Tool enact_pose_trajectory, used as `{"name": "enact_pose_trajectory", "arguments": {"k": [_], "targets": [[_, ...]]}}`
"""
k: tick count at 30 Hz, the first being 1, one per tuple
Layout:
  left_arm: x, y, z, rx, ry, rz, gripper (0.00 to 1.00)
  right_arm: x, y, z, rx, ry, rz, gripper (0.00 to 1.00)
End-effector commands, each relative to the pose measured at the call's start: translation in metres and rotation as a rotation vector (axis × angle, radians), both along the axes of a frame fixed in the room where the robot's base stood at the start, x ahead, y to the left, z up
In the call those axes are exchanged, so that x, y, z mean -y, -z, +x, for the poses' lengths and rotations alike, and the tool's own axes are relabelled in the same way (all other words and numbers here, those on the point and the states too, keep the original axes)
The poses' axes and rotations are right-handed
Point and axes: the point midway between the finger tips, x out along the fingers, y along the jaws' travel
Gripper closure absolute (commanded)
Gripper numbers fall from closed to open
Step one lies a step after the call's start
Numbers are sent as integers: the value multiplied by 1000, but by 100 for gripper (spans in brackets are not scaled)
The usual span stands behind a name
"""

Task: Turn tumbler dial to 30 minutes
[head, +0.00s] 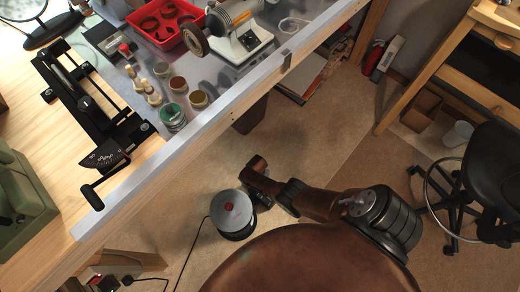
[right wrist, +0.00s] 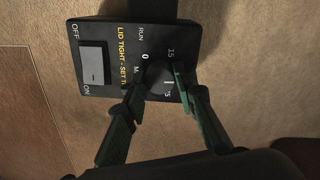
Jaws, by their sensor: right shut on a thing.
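The tumbler (head: 232,211) is a silver-topped drum with a red centre, standing on the floor below the bench. Its black control box (right wrist: 110,60) fills the upper middle of the right wrist view, with yellow "LID TIGHT" lettering. The round dark dial (right wrist: 157,76) is near the box's right side, beside the printed marks 0 and 15. A short white line shows near its right edge; I cannot tell its exact reading. My right gripper (right wrist: 160,84) is shut on the dial, a dark green finger on each side. My left gripper is not in view.
The box's grey on/off switch (right wrist: 93,64) is left of the dial. The bench edge (head: 190,140) passes above and left of the tumbler. A black cord (head: 190,255) runs along the floor.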

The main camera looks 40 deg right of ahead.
Motion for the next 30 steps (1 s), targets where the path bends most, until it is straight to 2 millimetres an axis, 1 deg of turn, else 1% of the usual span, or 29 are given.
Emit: {"name": "enact_pose_trajectory", "arguments": {"k": [7, 18, 19, 26, 30], "targets": [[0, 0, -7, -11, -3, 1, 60, 0, 1, -1, -1, 37, 0, 98], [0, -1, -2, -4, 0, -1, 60, 1, 0, -1, -1, 38, -1, 98], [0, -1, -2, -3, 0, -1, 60, 1, 0, -1, -1, 38, -1, 72], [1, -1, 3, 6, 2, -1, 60, 1, 0, 0, -1, 37, 0, 56], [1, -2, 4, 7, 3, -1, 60, 0, 0, 0, 0, 37, 0, 56]]}}
